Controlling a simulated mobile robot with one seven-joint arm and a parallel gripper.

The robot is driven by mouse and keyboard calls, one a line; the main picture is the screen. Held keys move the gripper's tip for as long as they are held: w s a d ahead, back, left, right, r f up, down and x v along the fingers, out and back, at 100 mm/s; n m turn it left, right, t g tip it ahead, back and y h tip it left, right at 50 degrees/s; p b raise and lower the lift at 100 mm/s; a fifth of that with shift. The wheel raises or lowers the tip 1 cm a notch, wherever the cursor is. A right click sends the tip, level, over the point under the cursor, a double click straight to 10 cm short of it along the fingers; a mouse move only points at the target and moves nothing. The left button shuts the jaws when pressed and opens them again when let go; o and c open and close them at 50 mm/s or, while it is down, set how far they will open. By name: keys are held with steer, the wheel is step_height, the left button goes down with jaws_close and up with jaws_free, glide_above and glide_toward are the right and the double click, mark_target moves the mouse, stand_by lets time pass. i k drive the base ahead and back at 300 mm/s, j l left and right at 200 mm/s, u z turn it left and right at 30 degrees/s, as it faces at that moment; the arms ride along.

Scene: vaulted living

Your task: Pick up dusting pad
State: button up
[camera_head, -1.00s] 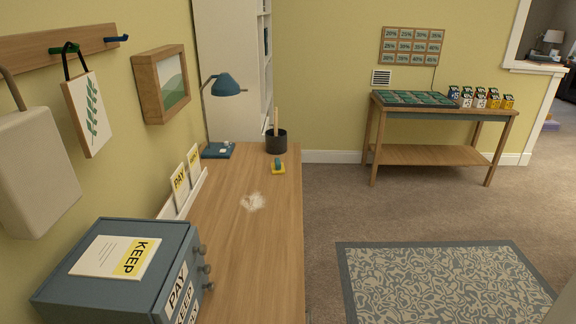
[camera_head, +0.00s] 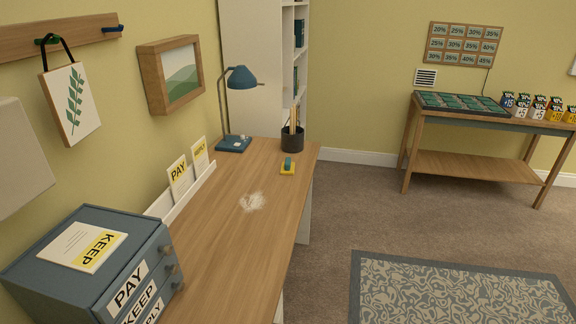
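The dusting pad (camera_head: 288,166) looks like a small yellow pad with a green grip on top. It lies flat on the far end of the wooden desk (camera_head: 232,230), near the right edge. A pale patch of dust (camera_head: 252,201) lies on the desk nearer to me, left of the pad. Nothing covers the pad. My gripper is not in view.
A dark pen cup (camera_head: 292,141) stands just behind the pad. A blue lamp (camera_head: 238,80) stands to its left. A card rack (camera_head: 180,194) and blue drawer unit (camera_head: 95,262) line the wall side. Carpeted floor right of the desk is open.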

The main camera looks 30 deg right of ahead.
mark_target(287, 167)
steer(key=l+u, duration=0.15)
steer(key=l, duration=0.35)
steer(key=k+l+u, duration=0.2)
steer(key=l, duration=0.3)
steer(key=l+u, duration=0.35)
steer(key=l, duration=0.65)
steer(key=i+l+u, duration=0.15)
steer(key=l, duration=0.4)
steer(key=l+u, duration=0.15)
steer(key=l, duration=0.35)
steer(key=i+l+u, duration=0.15)
steer(key=l+u, duration=0.15)
steer(key=l, duration=0.75)
steer(key=l+u, duration=0.25)
steer(key=l, duration=0.75)
steer(key=i+l, duration=0.1)
steer(key=l, duration=0.55)
steer(key=i+u, duration=0.05)
